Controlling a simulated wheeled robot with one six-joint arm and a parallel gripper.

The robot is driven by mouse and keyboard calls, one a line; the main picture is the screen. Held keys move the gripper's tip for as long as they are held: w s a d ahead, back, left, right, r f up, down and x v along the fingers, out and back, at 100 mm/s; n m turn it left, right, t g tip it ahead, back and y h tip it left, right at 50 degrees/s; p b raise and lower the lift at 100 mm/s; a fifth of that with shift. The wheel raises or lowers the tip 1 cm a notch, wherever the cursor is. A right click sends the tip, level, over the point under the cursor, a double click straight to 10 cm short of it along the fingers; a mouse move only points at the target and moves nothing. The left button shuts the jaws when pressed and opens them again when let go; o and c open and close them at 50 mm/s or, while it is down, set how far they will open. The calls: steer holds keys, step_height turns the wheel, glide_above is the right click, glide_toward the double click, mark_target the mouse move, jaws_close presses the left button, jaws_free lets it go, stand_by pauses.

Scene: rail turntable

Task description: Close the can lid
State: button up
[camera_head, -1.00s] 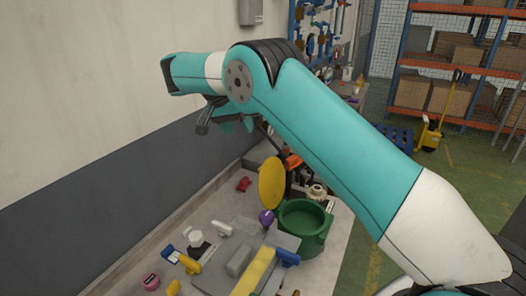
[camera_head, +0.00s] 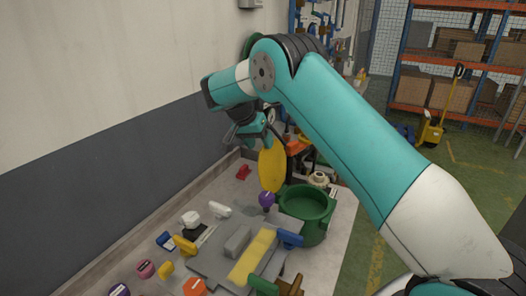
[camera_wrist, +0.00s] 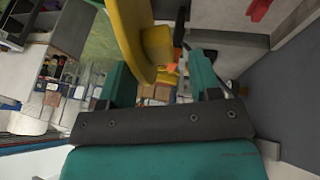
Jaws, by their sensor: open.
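The green can (camera_head: 308,204) stands on the workbench with its round mouth open. Its yellow lid (camera_head: 272,170) stands nearly upright on the far left side of the can. My gripper (camera_head: 250,138) is above and just left of the lid's top edge. In the wrist view my gripper (camera_wrist: 163,82) is open, with its two teal fingers apart. The yellow lid (camera_wrist: 130,35) shows edge-on in front of and between the fingers. I cannot tell whether a finger touches it.
The workbench (camera_head: 325,240) holds a grey fixture with a yellow strip (camera_head: 252,258), a purple knob (camera_head: 266,199), a blue handle (camera_head: 289,239) and a red part (camera_head: 243,172). Orange and black items stand behind the lid. A wall (camera_head: 90,90) runs along the left.

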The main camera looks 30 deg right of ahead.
steer(key=shift+p+x, duration=0.3)
steer(key=shift+x, duration=1.05)
jaws_close()
steer(key=shift+b, duration=0.3)
steer(key=shift+s+d+r+t+b, duration=0.15)
steer(key=shift+t+b, duration=0.15)
steer(key=shift+b, duration=0.45)
